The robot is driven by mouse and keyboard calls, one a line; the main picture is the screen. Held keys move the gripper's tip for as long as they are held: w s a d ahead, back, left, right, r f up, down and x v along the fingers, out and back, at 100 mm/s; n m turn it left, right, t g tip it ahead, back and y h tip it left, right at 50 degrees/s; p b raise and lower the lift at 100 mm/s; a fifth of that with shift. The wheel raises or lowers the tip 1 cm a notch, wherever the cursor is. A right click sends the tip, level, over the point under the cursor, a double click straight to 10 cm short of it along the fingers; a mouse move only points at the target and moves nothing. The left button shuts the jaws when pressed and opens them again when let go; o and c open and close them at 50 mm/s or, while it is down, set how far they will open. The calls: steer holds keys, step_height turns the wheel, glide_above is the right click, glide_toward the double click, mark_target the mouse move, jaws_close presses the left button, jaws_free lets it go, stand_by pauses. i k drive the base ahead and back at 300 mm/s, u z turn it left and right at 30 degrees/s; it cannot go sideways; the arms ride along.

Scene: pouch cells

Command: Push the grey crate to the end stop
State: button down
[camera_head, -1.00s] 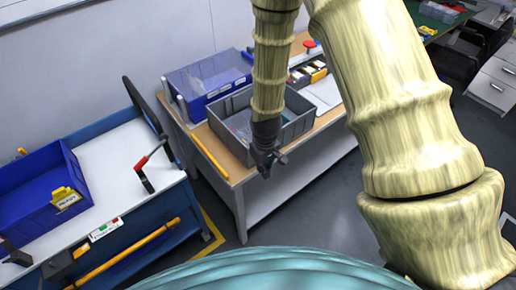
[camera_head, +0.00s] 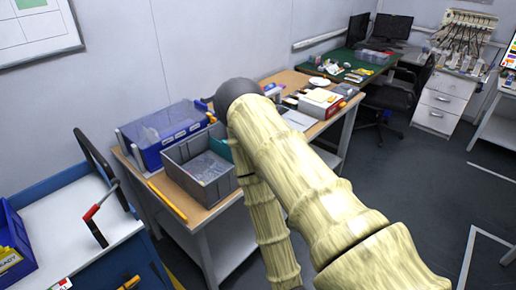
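The grey crate (camera_head: 182,180) stands upright on the wooden-topped bench (camera_head: 196,212), left of my arm. It is open at the top, and clear or pale contents show inside. My arm covers part of its right side. A blue box with a clear lid (camera_head: 176,150) sits close behind it. A yellow bar (camera_head: 168,202) lies along the bench's left edge, beside the crate. I cannot tell which part is the end stop. My gripper is outside the head view; my forearm runs down past the bottom edge, in front of the bench.
A blue-framed cart with a white top (camera_head: 65,230) and a red-handled clamp (camera_head: 101,208) stands at the left. Boxes (camera_head: 320,102) sit farther along the bench. An office chair (camera_head: 395,108) stands at the back right. The grey floor (camera_head: 420,180) at right is largely clear.

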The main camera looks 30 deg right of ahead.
mark_target(211, 195)
steer(key=z, duration=0.45)
steer(key=i, duration=0.95)
steer(key=u, duration=0.35)
